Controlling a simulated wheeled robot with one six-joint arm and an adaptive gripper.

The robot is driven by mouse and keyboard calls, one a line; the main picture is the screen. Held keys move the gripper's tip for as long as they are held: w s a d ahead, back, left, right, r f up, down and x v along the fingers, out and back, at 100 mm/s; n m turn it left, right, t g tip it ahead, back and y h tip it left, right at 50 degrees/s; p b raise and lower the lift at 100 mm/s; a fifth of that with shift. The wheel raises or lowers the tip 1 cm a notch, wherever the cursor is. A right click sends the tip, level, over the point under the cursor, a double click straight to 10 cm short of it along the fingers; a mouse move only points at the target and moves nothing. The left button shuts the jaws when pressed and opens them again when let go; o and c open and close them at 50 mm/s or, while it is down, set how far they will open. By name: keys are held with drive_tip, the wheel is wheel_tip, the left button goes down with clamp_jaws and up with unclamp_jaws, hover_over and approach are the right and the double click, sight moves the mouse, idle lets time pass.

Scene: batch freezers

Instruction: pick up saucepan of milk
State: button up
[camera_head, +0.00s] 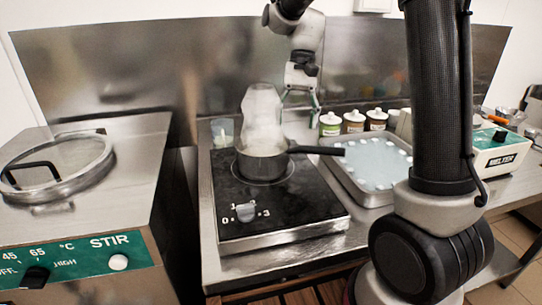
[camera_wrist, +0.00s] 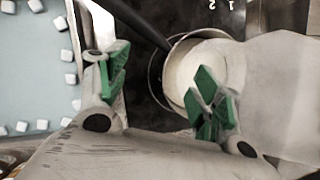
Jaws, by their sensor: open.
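The saucepan (camera_head: 262,165) sits upright on the black hotplate, with its dark handle (camera_head: 318,150) pointing right. Pale milk (camera_wrist: 187,68) shows inside it in the wrist view, and a whitish steam-like cloud (camera_head: 262,115) stands over it. My gripper (camera_head: 300,98) is above and behind the handle, apart from it, open and empty. In the wrist view the green fingertips of my gripper (camera_wrist: 161,88) are spread, with the handle (camera_wrist: 140,22) running between and beyond them towards the pan. The cloud hides part of the pan there.
The hotplate (camera_head: 310,215) has a knob (camera_head: 246,212) at its front. A metal tray (camera_head: 347,182) with a pale blue surface and white cubes lies right of it. Several small jars (camera_head: 353,122) stand behind. A melter (camera_head: 500,152) is at right, a lidded STIR machine (camera_head: 140,165) at left.

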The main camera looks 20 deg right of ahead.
drive_tip(key=x, duration=0.8)
drive_tip(key=shift+w+f, duration=0.1)
drive_tip(key=shift+w, duration=0.1)
clamp_jaws()
